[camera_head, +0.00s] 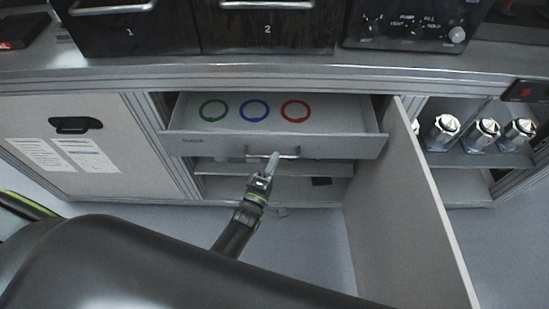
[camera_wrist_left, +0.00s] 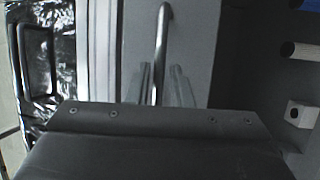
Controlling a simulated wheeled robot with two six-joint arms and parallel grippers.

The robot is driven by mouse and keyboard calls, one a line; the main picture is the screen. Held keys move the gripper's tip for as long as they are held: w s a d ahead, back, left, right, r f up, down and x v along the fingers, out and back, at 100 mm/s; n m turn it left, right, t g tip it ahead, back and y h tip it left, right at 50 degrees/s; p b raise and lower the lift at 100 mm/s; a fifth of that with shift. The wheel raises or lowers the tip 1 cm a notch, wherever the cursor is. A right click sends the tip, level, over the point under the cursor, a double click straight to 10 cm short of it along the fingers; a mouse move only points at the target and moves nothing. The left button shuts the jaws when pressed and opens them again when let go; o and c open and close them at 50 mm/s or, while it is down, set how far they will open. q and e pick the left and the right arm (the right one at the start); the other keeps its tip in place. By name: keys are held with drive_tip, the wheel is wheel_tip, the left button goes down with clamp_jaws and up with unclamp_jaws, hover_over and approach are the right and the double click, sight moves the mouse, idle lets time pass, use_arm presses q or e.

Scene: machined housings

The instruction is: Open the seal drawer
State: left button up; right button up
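The seal drawer (camera_head: 345,147) is a pale grey drawer under the counter, pulled out enough to show its inside. A green ring (camera_head: 213,98), a blue ring (camera_head: 255,99) and a red ring (camera_head: 295,100) lie in it. Its metal bar handle (camera_head: 291,154) is on the drawer front and also shows upright in the left wrist view (camera_wrist_left: 161,40). My left gripper (camera_head: 272,161) is at the handle. In the left wrist view its fingers (camera_wrist_left: 162,86) stand either side of the bar, with narrow gaps showing, so it looks open. My right gripper is not in view.
A cabinet door (camera_head: 410,205) stands swung open to the right of the drawer. Several metal fittings (camera_head: 484,134) sit on a shelf beyond it. Dark numbered units (camera_head: 128,32) stand on the counter above. A closed panel with papers (camera_head: 60,155) is at the left.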

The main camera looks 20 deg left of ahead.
use_arm(q)
drive_tip(key=shift+w+r, duration=0.15)
drive_tip(key=shift+w, duration=0.35)
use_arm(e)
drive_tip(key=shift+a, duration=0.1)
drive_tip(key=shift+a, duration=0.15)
use_arm(q)
clamp_jaws()
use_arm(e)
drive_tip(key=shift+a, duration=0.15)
use_arm(q)
drive_tip(key=shift+r, duration=0.1)
drive_tip(key=shift+s, duration=0.1)
